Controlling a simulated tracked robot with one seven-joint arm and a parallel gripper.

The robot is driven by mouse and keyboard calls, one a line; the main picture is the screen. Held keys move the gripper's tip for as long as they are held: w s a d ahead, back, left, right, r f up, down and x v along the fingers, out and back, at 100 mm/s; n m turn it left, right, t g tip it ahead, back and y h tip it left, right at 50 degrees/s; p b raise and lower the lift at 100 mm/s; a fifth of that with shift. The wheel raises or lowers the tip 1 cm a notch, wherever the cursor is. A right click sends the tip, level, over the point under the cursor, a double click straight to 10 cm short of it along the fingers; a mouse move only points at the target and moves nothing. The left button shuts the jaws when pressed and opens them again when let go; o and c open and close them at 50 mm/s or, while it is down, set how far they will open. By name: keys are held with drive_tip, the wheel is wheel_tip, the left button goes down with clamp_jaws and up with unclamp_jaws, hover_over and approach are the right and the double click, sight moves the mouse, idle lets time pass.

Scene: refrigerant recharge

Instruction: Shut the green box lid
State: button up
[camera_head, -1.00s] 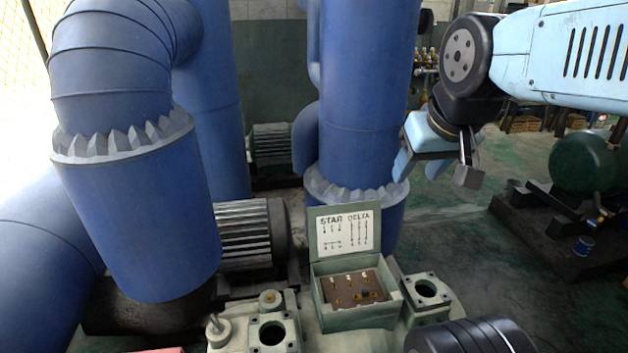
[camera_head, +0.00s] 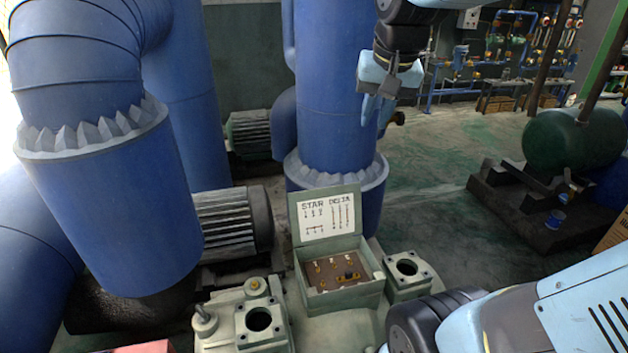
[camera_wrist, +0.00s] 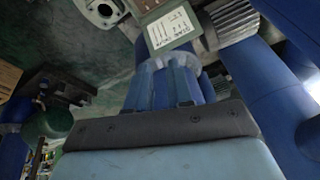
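The green box (camera_head: 345,298) sits on the pale green machine, with brass terminals on a brown board inside. Its lid (camera_head: 353,237) is open and stands up at the back, with a white STAR DELTA label on its inner face. My gripper (camera_head: 376,108) is above and behind the box, apart from the lid, fingers downward and empty. In the wrist view my two blue fingers (camera_wrist: 163,72) show a narrow gap between them. The lid (camera_wrist: 172,30) and its label show beyond the fingertips, with part of the box (camera_wrist: 142,5) at the top edge.
A thick blue pipe (camera_head: 335,90) with a toothed collar rises just behind the lid. Another large blue pipe (camera_head: 110,190) stands left. A flanged port (camera_head: 407,268) is right of the box. A green tank (camera_head: 570,140) stands at right. The floor between is clear.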

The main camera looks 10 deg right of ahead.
drive_tip(key=w+f+m+g, duration=0.2)
drive_tip(key=w+f+m, duration=0.15)
drive_tip(key=w, duration=0.75)
drive_tip(key=w+f+m+g, duration=0.2)
drive_tip(key=w+f+m, duration=0.15)
drive_tip(key=w, duration=0.85)
drive_tip(key=w+f+m+g, duration=0.2)
drive_tip(key=w+f+m, duration=0.2)
drive_tip(key=w+f, duration=0.45)
drive_tip(key=w+f+m+g, duration=0.25)
drive_tip(key=w+f, duration=0.45)
drive_tip(key=f, duration=0.4)
drive_tip(key=w+x, duration=0.1)
drive_tip(key=x, duration=1.2)
drive_tip(key=shift+a+f+m+t, duration=0.25)
drive_tip(key=shift+f+m+t, duration=0.2)
drive_tip(key=shift+f, duration=0.05)
drive_tip(key=shift+s, duration=0.1)
drive_tip(key=shift+c, duration=0.5)
clamp_jaws()
drive_tip(key=shift+r, duration=0.1)
